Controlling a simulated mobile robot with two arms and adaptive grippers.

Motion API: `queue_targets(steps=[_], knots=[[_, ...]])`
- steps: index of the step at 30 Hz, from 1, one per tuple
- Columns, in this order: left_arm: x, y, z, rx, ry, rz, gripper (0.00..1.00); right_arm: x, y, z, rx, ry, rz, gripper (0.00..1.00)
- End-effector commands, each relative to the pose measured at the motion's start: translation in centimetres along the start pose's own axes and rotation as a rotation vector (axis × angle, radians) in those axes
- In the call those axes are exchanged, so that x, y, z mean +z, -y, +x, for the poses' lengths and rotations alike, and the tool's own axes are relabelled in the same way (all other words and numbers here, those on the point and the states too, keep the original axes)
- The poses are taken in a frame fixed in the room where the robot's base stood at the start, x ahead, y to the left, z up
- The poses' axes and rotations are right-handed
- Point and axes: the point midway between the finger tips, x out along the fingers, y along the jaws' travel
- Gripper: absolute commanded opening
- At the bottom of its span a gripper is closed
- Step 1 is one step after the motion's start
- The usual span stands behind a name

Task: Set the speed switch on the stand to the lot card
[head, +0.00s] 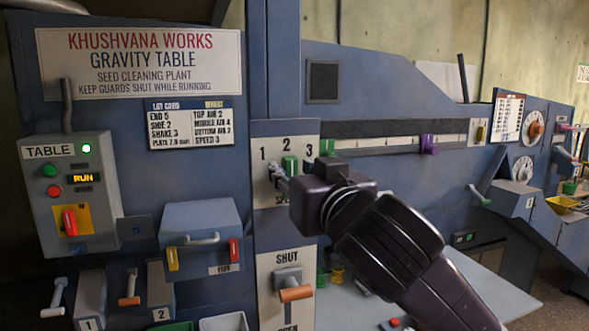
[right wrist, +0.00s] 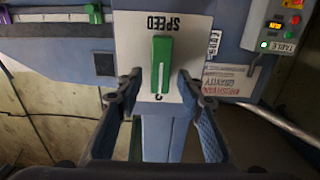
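The speed switch has a green handle (head: 290,164) on a pale plate (head: 258,150) marked 1, 2, 3. The handle stands upright under the 2. The lot card (head: 190,122) on the blue panel reads SPEED 3 in its right column. My right gripper (head: 280,176) is at the plate, with its body covering the lower right part. In the right wrist view, upside down, the green handle (right wrist: 161,62) stands between the spread fingers of the open gripper (right wrist: 160,100), with gaps on both sides. My left gripper is not in view.
Below the plate is a SHUT/OPEN plate with an orange-handled lever (head: 294,293). The TABLE control box (head: 70,190) with RUN lit is at the left. A blue box (head: 200,240) with a handle juts out between them. A purple slider (head: 428,144) sits on the rail to the right.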

Motion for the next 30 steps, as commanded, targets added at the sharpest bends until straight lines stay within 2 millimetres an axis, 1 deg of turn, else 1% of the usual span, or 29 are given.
queue_targets(steps=[2, 12, 19, 23, 30], knots=[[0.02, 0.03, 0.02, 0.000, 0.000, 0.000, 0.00, 0.02, -0.01, -0.02, 0.000, 0.000, 0.000, 0.35], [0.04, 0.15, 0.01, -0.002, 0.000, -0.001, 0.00, -0.01, -0.02, -0.04, 0.000, 0.000, 0.000, 0.00], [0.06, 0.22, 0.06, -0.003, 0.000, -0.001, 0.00, 0.02, -0.02, -0.05, 0.000, 0.000, 0.012, 0.00], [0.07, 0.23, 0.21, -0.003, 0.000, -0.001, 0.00, 0.05, -0.06, -0.05, 0.000, 0.000, 0.048, 0.00], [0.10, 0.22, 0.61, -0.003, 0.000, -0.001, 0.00, 0.17, -0.25, -0.03, -0.003, 0.001, 0.198, 0.00]])
